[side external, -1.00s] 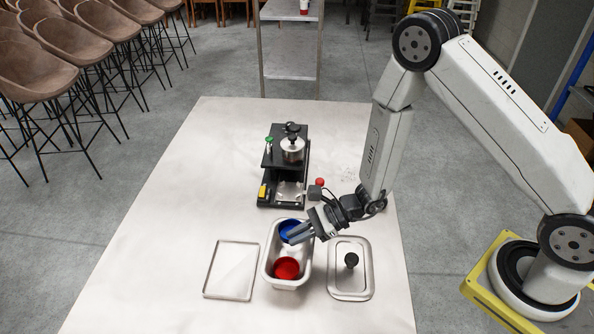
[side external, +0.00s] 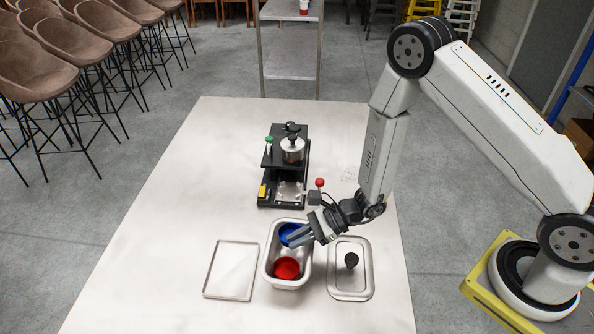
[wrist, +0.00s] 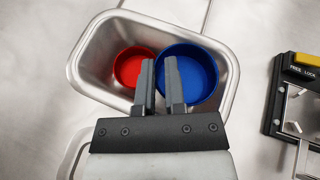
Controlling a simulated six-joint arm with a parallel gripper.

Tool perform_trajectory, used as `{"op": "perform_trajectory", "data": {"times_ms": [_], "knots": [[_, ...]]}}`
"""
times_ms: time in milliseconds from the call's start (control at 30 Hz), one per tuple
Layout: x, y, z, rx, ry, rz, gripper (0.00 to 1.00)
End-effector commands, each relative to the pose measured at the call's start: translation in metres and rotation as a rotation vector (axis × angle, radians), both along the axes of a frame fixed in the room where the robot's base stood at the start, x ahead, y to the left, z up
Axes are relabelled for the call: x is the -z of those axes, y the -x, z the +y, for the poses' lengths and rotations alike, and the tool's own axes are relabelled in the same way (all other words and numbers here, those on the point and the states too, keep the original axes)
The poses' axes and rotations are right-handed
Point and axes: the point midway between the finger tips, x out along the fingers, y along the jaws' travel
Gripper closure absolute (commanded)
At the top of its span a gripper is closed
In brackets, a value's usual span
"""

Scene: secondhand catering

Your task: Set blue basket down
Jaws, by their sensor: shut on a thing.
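The blue basket (side external: 288,230) is a small round cup inside the steel pan (side external: 268,276), at its far end. My gripper (side external: 297,239) is shut on the blue basket's rim. In the wrist view one finger of my gripper (wrist: 158,68) is inside the blue basket (wrist: 200,72) and the other is outside, on the red side. A red basket (side external: 287,267) sits at the pan's near end; it also shows in the wrist view (wrist: 128,66). I cannot tell whether the blue basket touches the pan floor.
A flat steel tray (side external: 231,270) lies left of the pan. A steel lid with a black knob (side external: 350,283) lies right of it. A black machine with a red-knobbed lever (side external: 285,165) stands behind the pan. The table's left side (side external: 175,200) is clear.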

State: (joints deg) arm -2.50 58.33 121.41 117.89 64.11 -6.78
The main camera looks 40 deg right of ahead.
Motion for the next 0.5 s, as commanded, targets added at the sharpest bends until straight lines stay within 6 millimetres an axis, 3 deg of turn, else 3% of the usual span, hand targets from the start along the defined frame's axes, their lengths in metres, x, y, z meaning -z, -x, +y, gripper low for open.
{"op": "perform_trajectory", "data": {"times_ms": [33,133,500], "knots": [[-0.0001,-0.0001,0.0,0.0,0.0,0.0,0.81],[-0.0001,0.0,0.0,0.0,0.0,0.0,0.5],[-0.0009,0.0001,0.0,0.0,0.0,0.0,0.5]]}}
